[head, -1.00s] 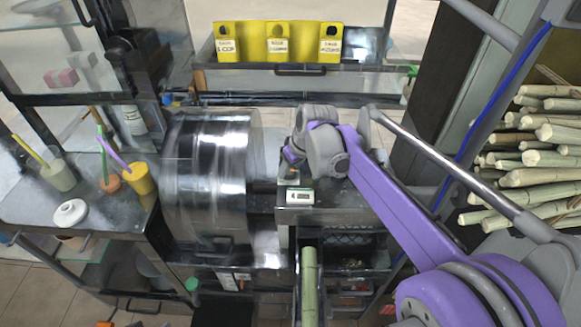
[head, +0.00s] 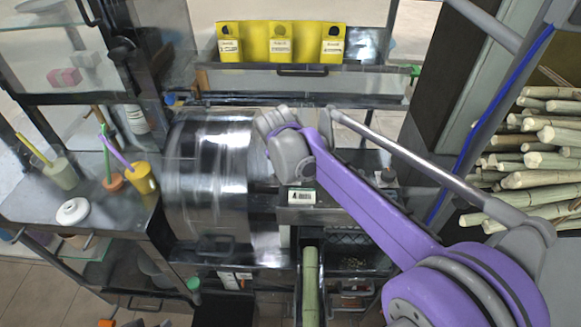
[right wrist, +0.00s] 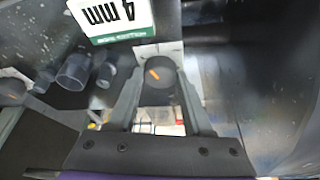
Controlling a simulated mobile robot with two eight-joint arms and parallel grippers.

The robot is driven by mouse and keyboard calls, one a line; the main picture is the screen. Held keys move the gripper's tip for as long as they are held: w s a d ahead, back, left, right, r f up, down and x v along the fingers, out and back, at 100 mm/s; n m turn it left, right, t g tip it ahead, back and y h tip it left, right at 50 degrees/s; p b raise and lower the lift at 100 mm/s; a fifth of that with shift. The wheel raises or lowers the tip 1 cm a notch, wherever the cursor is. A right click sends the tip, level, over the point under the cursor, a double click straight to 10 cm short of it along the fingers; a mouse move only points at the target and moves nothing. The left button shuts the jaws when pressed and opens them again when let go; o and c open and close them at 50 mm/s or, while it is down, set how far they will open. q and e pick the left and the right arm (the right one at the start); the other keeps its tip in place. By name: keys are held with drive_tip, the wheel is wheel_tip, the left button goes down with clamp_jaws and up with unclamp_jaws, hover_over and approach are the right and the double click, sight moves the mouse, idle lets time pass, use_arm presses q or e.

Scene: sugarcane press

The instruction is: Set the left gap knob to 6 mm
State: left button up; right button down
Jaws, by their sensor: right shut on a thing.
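In the right wrist view, a dark round knob (right wrist: 160,72) with an orange pointer line sits between the fingers of my right gripper (right wrist: 159,88), which is shut on it. The orange line is tilted slightly. Next to the knob, a white and green display (right wrist: 110,17) reads "4 mm", upside down in this view. In the head view the display (head: 301,196) sits on the press front, too small to read. My right arm's wrist hides the gripper and the held knob there. My left gripper is in neither view.
A large shiny press drum (head: 205,185) stands left of my right wrist. Another dark knob (head: 386,176) is on the right of the press top. A green cane (head: 310,285) lies below the display. Yellow bins (head: 281,43) are behind; stacked canes (head: 540,150) are at right.

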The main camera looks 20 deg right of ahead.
drive_tip(key=shift+a+m+g+h, duration=0.1)
drive_tip(key=shift+m+g+h, duration=0.2)
drive_tip(key=shift+m, duration=0.85)
drive_tip(key=shift+m+g+h, duration=0.2)
drive_tip(key=shift+m+g, duration=0.2)
drive_tip(key=shift+m, duration=0.75)
drive_tip(key=shift+c, duration=1.6)
unclamp_jaws()
drive_tip(key=p+v, duration=0.1)
drive_tip(key=v, duration=0.9)
drive_tip(key=shift+a+r, duration=0.2)
drive_tip(key=shift+r, duration=0.2)
